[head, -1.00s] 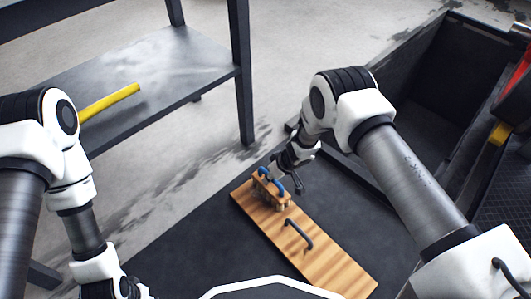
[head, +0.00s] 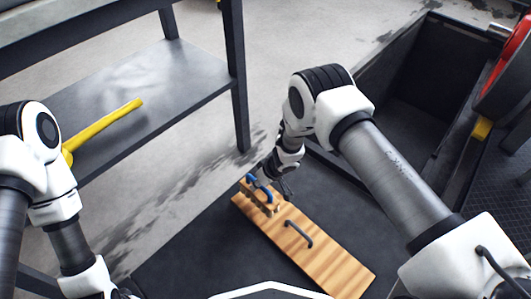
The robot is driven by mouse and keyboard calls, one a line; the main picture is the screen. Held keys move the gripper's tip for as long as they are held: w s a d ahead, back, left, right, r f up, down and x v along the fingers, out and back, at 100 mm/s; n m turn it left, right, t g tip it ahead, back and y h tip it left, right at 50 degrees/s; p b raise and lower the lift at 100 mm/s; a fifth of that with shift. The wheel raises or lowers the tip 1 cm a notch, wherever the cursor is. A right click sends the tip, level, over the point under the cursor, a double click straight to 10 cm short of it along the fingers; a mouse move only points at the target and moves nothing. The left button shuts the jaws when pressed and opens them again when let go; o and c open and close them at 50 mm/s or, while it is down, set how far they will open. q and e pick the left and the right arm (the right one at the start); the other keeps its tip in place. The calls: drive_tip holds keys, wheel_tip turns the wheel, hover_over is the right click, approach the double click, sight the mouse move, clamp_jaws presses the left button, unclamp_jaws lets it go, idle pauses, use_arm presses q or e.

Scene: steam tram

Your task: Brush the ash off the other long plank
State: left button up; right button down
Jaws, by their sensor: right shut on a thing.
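A long wooden plank (head: 325,262) with darker stripes lies on the dark floor in front of me. A dark handle (head: 299,234) stands up near its middle. A wooden brush (head: 260,200) with a blue handle is at the plank's far left end, bristles down on or just above the wood. My right gripper (head: 268,185) is shut on the brush's blue handle; its fingers are partly hidden. My left arm comes in at the left edge, and its gripper is out of the picture. I cannot tell ash apart from the plank's dark stripes.
A dark metal shelf (head: 190,85) with a yellow bar (head: 110,127) stands at the upper left. Dark floor is clear left of the plank.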

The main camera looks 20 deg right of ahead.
drive_tip(key=shift+r+p, duration=1.5)
drive_tip(key=shift+r, duration=0.4)
